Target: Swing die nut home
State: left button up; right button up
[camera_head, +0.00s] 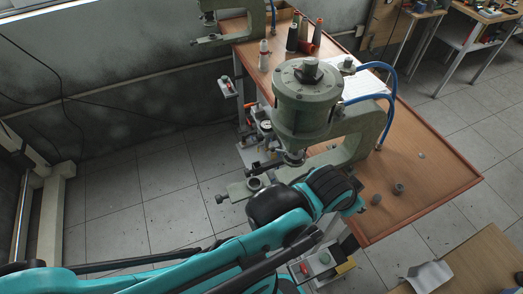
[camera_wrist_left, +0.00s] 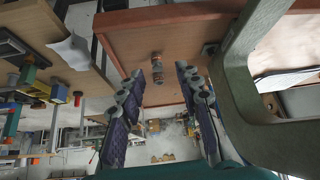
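A green pneumatic press (camera_head: 306,100) stands at the table's left edge. A small round ring (camera_head: 255,184) sits on its low plate, left of the press head. A dark lever (camera_head: 264,166) lies just above it. I cannot tell which part is the die nut. My left wrist (camera_head: 330,188) is in front of the press base and hides part of it; its fingers are hidden in the head view. Small metal cylinders (camera_wrist_left: 156,80) show on the table beyond the fingertips. My right gripper is not in view.
Two dark cylinders (camera_head: 398,188) and (camera_head: 376,199) stand on the wooden table (camera_head: 440,180) right of my wrist. Blue hoses (camera_head: 385,97) arch behind the press. Bottles (camera_head: 264,55) and spools stand at the back. A control box (camera_head: 318,262) is below the table's front.

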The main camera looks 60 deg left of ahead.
aim_at(292, 158)
jog(key=u, duration=1.75)
jog(key=k+j, duration=0.05)
jog(key=j, duration=0.05)
